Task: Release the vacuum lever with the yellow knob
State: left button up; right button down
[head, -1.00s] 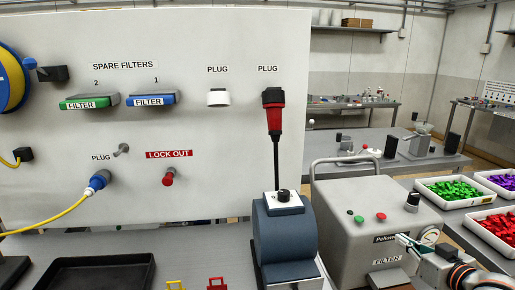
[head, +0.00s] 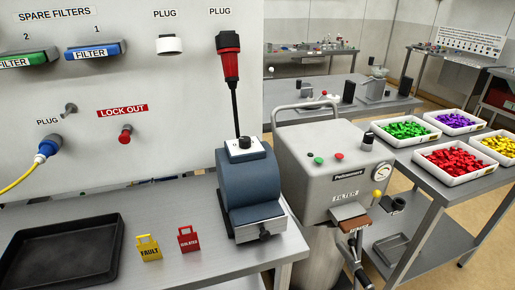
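A yellow knob (head: 377,194) sits at the front right of the grey vacuum machine (head: 320,165), just below its round gauge (head: 382,173). The knob is on a short, thin lever that appears raised and tilted. Beside it, a grey plate (head: 348,211) and a brown piece (head: 355,226) stick out from the front of the machine. A dark mechanism hangs below them, too small to make out. I cannot make out either of my grippers in the head view, and nothing is seen touching the knob.
A blue-grey device (head: 249,184) stands on the left bench. A black tray (head: 62,251), a yellow FAULT tag (head: 148,247) and a red ISOLATED tag (head: 188,239) lie there too. Bins with red pieces (head: 462,161) and other colours stand on the right table.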

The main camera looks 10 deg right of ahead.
aim_at(376, 193)
jog(key=z, duration=1.4)
